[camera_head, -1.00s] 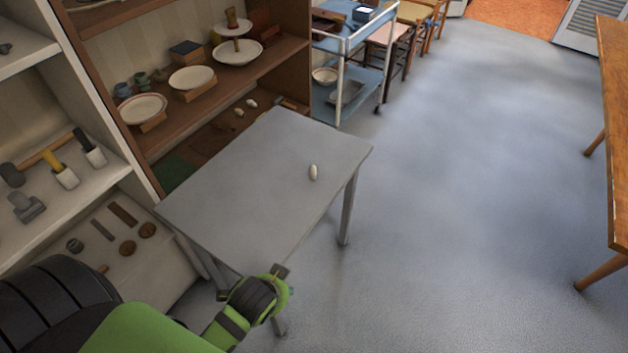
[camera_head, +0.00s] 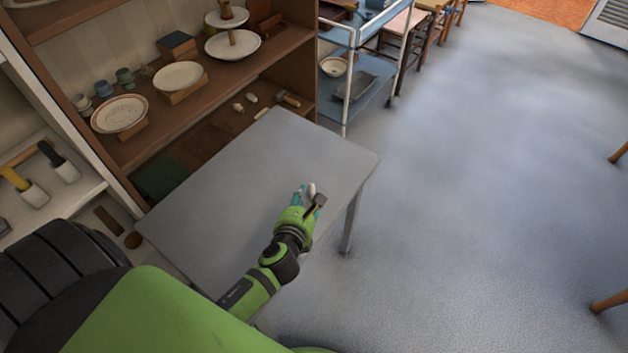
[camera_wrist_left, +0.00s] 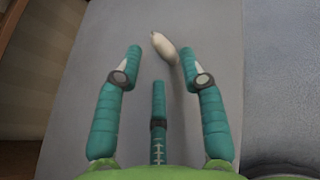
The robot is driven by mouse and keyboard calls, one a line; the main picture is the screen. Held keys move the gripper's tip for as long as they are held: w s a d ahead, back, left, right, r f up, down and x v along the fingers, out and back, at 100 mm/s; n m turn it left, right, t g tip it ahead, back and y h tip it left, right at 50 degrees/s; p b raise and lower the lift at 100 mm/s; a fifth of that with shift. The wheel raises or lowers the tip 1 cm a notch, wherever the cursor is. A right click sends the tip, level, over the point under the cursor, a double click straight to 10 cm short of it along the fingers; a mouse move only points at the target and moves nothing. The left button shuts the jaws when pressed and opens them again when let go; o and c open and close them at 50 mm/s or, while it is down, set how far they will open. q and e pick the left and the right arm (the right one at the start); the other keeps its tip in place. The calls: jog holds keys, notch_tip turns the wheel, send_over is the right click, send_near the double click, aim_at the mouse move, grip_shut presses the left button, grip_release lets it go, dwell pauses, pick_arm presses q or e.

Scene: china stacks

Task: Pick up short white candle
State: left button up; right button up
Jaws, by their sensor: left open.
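The short white candle (camera_head: 311,188) lies on the grey table (camera_head: 230,180), near its right side. In the left wrist view the candle (camera_wrist_left: 164,47) is a small pale rounded piece, tilted, just beyond the fingertips and closer to the right finger. My left gripper (camera_head: 308,196) is open and empty over the table, right at the candle and partly covering it in the head view. The left wrist view shows the teal fingers of the gripper (camera_wrist_left: 165,62) spread apart. I cannot tell whether a finger touches the candle. My right gripper is not in view.
A brown wooden shelf (camera_head: 215,85) with plates, cups and stands is behind the table. A blue trolley (camera_head: 375,85) stands beyond the table's far right corner. The rest of the tabletop is bare. Open floor (camera_head: 480,190) lies to the right.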

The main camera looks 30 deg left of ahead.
aim_at(309, 190)
pick_arm(q)
jog(key=x, duration=0.3)
jog(key=shift+a+f, duration=0.2)
jog(key=shift+f, duration=0.05)
jog(key=shift+b+x, duration=0.3)
jog(key=shift+x, duration=0.7)
jog(key=shift+w+f, duration=0.1)
jog(key=shift+f, duration=0.05)
jog(key=c, duration=0.6)
notch_tip(309, 190, up, 5)
jog(key=shift+d+p, duration=0.1)
jog(key=shift+p, duration=1)
jog(key=s+d+r, duration=0.1)
jog(key=d+r, duration=0.1)
jog(key=d, duration=0.1)
jog(key=d+r, duration=0.2)
jog(key=d, duration=0.2)
jog(key=s+d+r, duration=0.1)
jog(key=d+r, duration=0.1)
jog(key=d, duration=0.2)
jog(key=shift+s, duration=0.35)
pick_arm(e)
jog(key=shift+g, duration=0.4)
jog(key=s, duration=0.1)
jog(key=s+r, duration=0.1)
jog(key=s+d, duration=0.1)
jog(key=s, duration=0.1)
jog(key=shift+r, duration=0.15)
